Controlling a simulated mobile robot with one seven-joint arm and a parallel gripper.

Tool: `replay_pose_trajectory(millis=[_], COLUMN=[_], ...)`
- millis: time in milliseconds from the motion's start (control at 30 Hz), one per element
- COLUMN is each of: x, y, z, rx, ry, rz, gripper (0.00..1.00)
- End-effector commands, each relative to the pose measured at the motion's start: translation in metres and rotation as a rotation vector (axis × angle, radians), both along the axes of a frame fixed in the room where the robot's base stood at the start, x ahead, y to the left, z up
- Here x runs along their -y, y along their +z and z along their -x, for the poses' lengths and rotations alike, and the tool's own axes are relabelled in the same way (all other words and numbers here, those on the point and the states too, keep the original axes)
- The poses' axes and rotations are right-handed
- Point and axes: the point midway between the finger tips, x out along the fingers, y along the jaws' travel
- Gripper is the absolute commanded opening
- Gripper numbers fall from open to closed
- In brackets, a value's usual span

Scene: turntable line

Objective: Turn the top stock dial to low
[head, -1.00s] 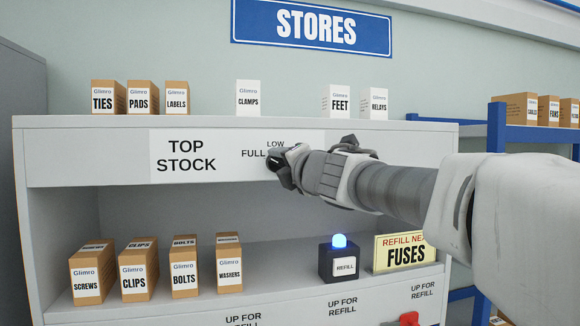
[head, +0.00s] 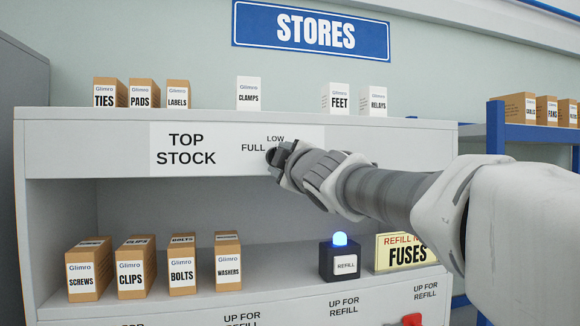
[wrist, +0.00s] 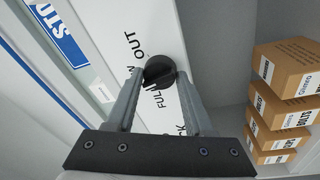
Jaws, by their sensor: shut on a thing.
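The top stock dial (wrist: 160,71) is a dark round knob on the white panel (head: 222,150) marked TOP STOCK. My gripper (wrist: 160,77) is shut on the dial, one finger on each side. In the head view my gripper (head: 276,156) covers most of the dial. FULL (head: 253,148) is left of it and LOW (head: 275,139) above it. OUT (wrist: 131,45) reads clearly in the wrist view, where a finger partly hides LOW. I cannot tell which mark the dial points to.
Several boxes stand on the top, including the clamps box (head: 248,94). The shelf below holds more boxes, such as the washers box (head: 228,262), a refill block (head: 340,260) with a lit blue lamp, and a yellow FUSES sign (head: 405,253).

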Motion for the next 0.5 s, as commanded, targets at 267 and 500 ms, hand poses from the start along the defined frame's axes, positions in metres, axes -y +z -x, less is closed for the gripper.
replay_pose_trajectory(millis=[267,500], x=[-0.0008,-0.0009], y=[-0.0017,-0.0009], z=[0.0000,0.0000], rx=[-0.038,-0.049], ry=[0.000,0.000], rz=[-0.126,-0.167], gripper=[0.00,0.00])
